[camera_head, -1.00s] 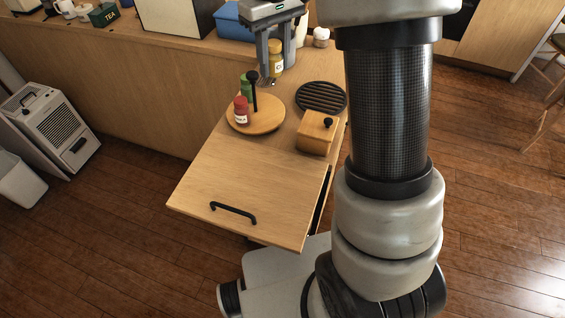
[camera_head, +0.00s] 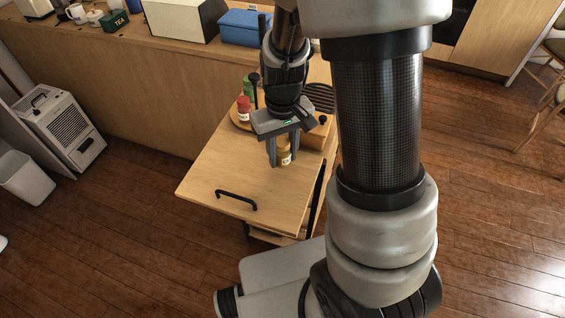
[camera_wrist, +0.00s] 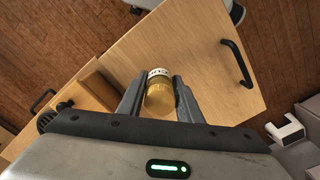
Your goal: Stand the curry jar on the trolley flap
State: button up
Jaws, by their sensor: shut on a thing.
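The curry jar (camera_head: 284,156) is a small yellow jar with a pale label. My gripper (camera_head: 279,152) is shut on it, over the right part of the trolley flap (camera_head: 225,175). In the wrist view the jar (camera_wrist: 159,98) sits between the two fingers, with the flap (camera_wrist: 195,50) behind it. The flap is a pale wooden board with a black handle and is bare apart from the jar and gripper above it. I cannot tell whether the jar's base touches the flap.
A round wooden turntable (camera_head: 236,117) holds a red-capped jar (camera_head: 243,109) and a green one (camera_head: 248,86) behind the flap. A wooden box (camera_head: 318,137) with a black knob stands close to my gripper's right. A black slatted trivet (camera_head: 320,97) lies behind it.

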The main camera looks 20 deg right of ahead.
aim_at(283, 142)
jog(key=shift+f+b, duration=0.3)
jog(key=shift+f, duration=1.6)
jog(key=o, duration=1.2)
notch_tip(283, 142, up, 12)
jog(key=shift+r+p, duration=0.1)
jog(key=shift+p, duration=0.7)
jog(key=s+r+m+t, duration=0.1)
jog(key=s+r+t, duration=0.4)
jog(key=s+r, duration=0.6)
notch_tip(283, 142, up, 5)
jog(key=shift+s+f+m+t, duration=0.1)
jog(key=shift+s+m+t, duration=0.2)
jog(key=shift+s+m, duration=0.1)
